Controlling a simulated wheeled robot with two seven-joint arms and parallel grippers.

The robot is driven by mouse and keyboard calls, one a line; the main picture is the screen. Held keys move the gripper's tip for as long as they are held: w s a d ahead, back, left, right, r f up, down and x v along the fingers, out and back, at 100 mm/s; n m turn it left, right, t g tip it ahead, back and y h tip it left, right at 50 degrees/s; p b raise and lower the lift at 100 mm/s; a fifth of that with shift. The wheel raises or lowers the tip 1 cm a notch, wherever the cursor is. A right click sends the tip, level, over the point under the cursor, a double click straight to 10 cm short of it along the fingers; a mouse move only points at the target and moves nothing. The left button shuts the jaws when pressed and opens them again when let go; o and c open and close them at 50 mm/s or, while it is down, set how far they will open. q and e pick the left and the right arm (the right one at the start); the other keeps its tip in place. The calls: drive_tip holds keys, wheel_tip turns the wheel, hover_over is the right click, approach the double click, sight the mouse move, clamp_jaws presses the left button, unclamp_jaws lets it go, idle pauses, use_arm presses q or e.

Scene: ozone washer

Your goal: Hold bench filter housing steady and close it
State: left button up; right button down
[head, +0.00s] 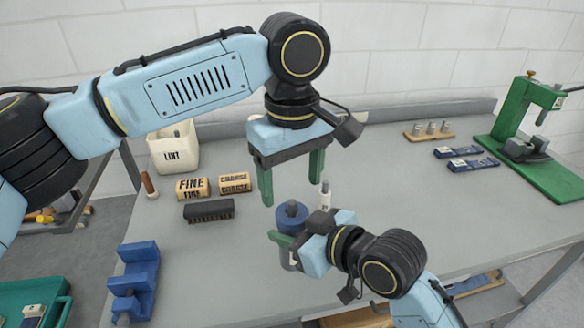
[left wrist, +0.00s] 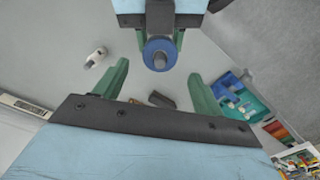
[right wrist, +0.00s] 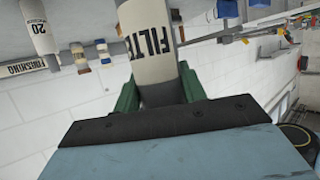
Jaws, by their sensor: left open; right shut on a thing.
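The filter housing is a pale cylinder with "FILT" lettering, seen in the right wrist view (right wrist: 150,50). It stands upright on the bench, with a round blue cap (head: 291,214) with a raised middle knob at its top. Whether the cap is fully seated is unclear. My right gripper (head: 286,241) is shut around the housing below the cap and hides much of its body. My left gripper (head: 292,188) is open above the cap, fingers pointing down and empty. The left wrist view shows the cap (left wrist: 160,53) just ahead of its two fingertips.
A small white bottle (head: 325,196) stands close behind the housing. To the left are FINE (head: 192,188) and COARSE (head: 235,182) blocks, a dark block (head: 209,210), a LINT bin (head: 174,150) and a blue holder (head: 134,280). A green press (head: 530,135) stands far right.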

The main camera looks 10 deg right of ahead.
sight(291, 201)
use_arm(q)
drive_tip(key=shift+f, duration=3.1)
drive_tip(key=c, duration=1)
drive_tip(key=o, duration=1.1)
drive_tip(key=shift+c, duration=0.2)
drive_tip(key=shift+r, duration=0.15)
drive_tip(key=shift+r, duration=2.15)
drive_tip(key=shift+c, duration=0.3)
